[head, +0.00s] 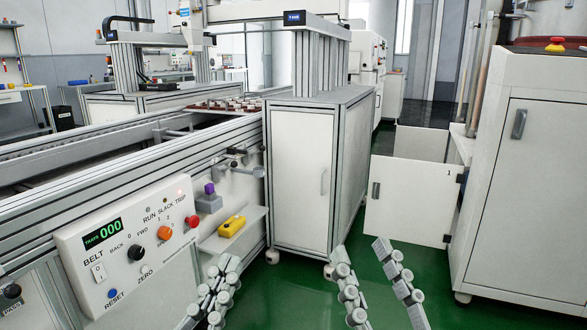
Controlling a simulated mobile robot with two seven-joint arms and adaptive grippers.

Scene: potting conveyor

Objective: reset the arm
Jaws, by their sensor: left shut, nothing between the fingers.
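My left gripper (227,263) is shut and empty at the bottom centre, in front of the conveyor's side and below the small ledge. Its fingers lie close together. My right gripper (360,250) is at the bottom, right of the left one. Its two fingers are spread wide apart with only green floor and the cabinet's foot area behind them. Neither gripper visibly touches anything. The rest of both arms is cut off by the lower edge.
A control panel (125,251) with knobs and buttons is at left on the conveyor (66,192). A yellow device (232,226) rests on a ledge. A white cabinet (300,165) stands ahead. At right, a low door (412,208) stands open beside a larger cabinet (535,190). Green floor lies between.

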